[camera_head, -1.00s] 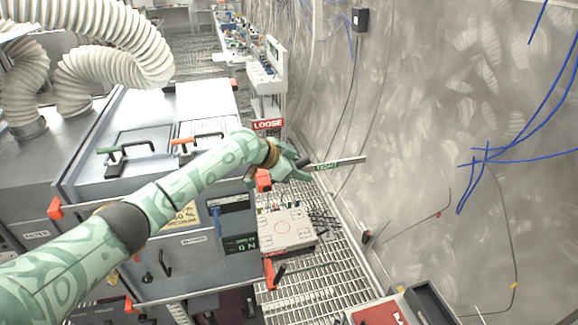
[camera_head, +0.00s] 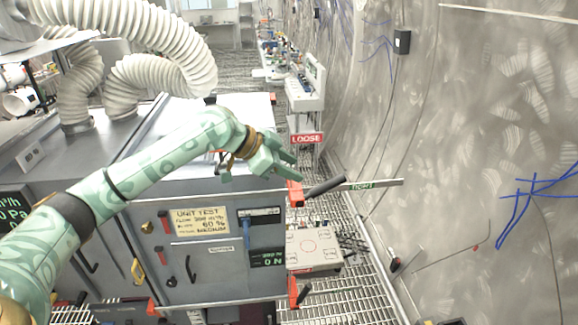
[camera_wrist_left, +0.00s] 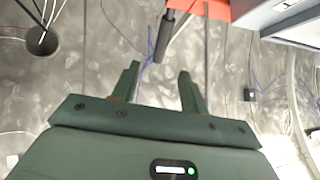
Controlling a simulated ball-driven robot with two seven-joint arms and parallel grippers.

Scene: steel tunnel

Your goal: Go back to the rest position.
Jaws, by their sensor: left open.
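My left gripper (camera_head: 286,166) is at the end of the patterned green arm that reaches across the grey machine in the head view. In the left wrist view its two fingers (camera_wrist_left: 158,84) stand apart with nothing between them, so it is open and empty. Beyond the fingers is the mottled grey tunnel wall. A red-orange bracket with a dark handle (camera_head: 322,187) is close to the right of the gripper in the head view. The dark handle also shows ahead of the fingers in the left wrist view (camera_wrist_left: 165,35). My right gripper is not in view.
The grey test machine (camera_head: 200,271) with orange-red corners fills the left, under white corrugated hoses (camera_head: 175,45). A pale box (camera_head: 313,249) sits on the grated floor (camera_head: 350,300). The LOOSE sign (camera_head: 307,138) and a cluttered bench stand behind. The curved wall (camera_head: 480,130) bounds the right.

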